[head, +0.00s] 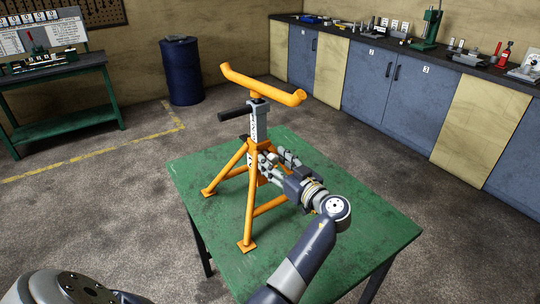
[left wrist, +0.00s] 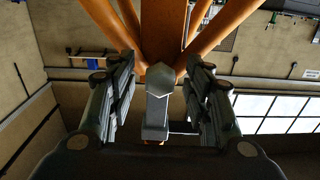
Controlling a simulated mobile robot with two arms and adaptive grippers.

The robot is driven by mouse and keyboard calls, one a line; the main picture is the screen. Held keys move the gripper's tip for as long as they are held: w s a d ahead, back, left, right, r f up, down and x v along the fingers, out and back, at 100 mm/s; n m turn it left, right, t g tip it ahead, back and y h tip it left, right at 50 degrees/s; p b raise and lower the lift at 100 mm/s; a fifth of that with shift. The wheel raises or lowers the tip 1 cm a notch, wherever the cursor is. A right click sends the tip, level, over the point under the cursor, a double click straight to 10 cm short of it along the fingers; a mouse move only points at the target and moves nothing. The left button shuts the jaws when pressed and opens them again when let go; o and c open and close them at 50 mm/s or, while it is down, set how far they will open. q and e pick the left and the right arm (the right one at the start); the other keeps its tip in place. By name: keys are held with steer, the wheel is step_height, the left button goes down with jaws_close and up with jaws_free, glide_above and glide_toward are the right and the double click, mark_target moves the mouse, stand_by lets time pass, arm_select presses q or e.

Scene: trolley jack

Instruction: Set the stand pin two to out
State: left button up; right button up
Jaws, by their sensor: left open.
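The orange stand (head: 251,170) stands upright on the green table, with a curved orange cradle (head: 262,88) on top of a grey post (head: 257,126) with dark marks. A black-gripped bar (head: 235,112) sticks out to the left from the upper post. My left gripper (head: 267,162) is open at the stand's collar, where the legs meet. In the left wrist view, a grey bar-like part with a faceted end (left wrist: 157,105) shows between the open fingers, apart from both. I cannot tell whether it is pin two. Orange legs (left wrist: 165,30) show beyond it.
The green table (head: 350,225) has bare room to the right and front of the stand. A blue drum (head: 183,72) and a workbench (head: 60,85) stand behind at left. Blue cabinets (head: 385,85) carrying tools line the back right.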

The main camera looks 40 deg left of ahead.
mark_target(275, 162)
arm_select(q)
steer(key=shift+s+d+r, duration=0.1)
steer(key=shift+d, duration=0.15)
steer(key=shift+c, duration=0.2)
arm_select(e)
steer(key=shift+s+d, duration=0.15)
steer(key=shift+d, duration=0.1)
arm_select(q)
jaws_close()
steer(key=shift+s+d+f+b, duration=0.1)
steer(key=shift+d+f+b, duration=0.2)
steer(key=shift+b, duration=0.25)
steer(key=shift+b+v, duration=0.85)
steer(key=shift+v, duration=0.05)
steer(key=shift+s+d+r, duration=0.15)
steer(key=shift+d, duration=0.2)
arm_select(e)
steer(key=f, duration=0.3)
steer(key=shift+a, duration=0.3)
